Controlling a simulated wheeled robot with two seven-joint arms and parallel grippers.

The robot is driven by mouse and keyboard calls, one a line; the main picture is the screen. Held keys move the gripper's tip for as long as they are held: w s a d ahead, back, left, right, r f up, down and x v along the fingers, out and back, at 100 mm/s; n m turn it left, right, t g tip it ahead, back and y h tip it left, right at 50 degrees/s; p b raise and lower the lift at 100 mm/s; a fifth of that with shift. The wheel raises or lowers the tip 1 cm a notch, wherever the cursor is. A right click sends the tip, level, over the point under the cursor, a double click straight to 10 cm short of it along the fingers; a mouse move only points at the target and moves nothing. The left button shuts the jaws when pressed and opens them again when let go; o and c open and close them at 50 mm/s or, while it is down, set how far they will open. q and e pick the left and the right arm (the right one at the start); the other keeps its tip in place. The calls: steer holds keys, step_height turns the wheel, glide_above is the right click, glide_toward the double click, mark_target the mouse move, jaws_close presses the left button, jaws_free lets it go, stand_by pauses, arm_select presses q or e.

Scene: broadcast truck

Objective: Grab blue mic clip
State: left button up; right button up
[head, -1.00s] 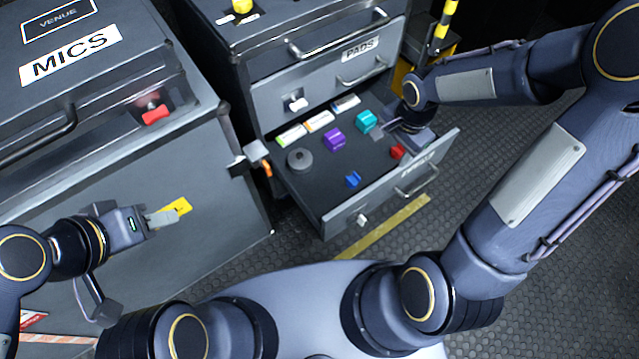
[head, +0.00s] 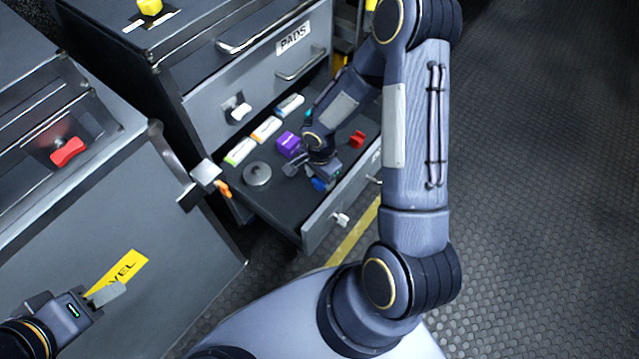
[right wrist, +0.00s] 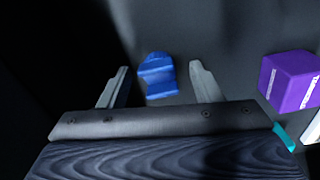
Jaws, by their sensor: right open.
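The blue mic clip (head: 319,184) lies on the dark floor of the open drawer in the head view, partly hidden by my right gripper (head: 308,173). In the right wrist view the blue clip (right wrist: 157,76) sits between the two spread fingers of my open right gripper (right wrist: 159,70), with a gap on each side. Nothing is held there. My left gripper (head: 107,294) is at the lower left in front of a case with a yellow label; its finger opening cannot be made out.
The drawer also holds a purple block (head: 289,145), a red clip (head: 357,139), a grey round disc (head: 257,173) and white-topped packs (head: 266,129). The purple block (right wrist: 291,80) is right of the fingers in the wrist view. The drawer front (head: 322,213) rises nearby.

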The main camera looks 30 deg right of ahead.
steer(key=shift+f, duration=0.15)
steer(key=c, duration=1.1)
